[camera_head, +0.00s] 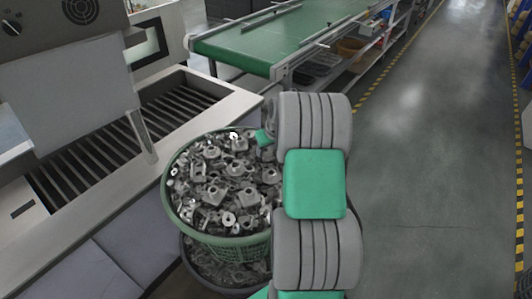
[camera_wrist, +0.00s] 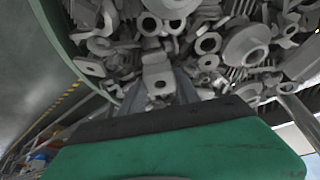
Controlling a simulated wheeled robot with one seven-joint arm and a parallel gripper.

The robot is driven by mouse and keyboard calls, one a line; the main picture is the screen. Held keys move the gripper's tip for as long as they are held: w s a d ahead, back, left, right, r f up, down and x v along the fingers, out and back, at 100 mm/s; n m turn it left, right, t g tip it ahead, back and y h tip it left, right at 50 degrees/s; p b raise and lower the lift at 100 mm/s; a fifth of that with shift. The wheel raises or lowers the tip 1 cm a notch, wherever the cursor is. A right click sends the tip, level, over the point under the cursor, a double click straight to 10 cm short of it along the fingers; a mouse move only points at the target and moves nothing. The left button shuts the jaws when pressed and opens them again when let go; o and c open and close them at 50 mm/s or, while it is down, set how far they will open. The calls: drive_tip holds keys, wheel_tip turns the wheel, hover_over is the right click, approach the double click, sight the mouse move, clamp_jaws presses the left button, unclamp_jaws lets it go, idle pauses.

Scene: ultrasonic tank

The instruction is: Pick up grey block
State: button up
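The grey block cannot be told apart surely among the many grey metal parts in the green basket (camera_head: 236,245). In the wrist view, a flat grey part with a hole (camera_wrist: 158,76) lies between the fingers of my gripper (camera_wrist: 160,92). The two fingers stand apart on either side of this part. Whether they touch it or it lies loose behind them is unclear. The green gripper body fills the bottom of the wrist view.
A dark container (camera_head: 202,277) with more parts stands under the basket. A steel tank with a slatted rack (camera_head: 92,140) is on the left. A green conveyor (camera_head: 270,40) runs behind. The floor on the right (camera_head: 430,170) is clear.

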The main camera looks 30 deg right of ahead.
clamp_jaws()
drive_tip(key=shift+r, duration=0.2)
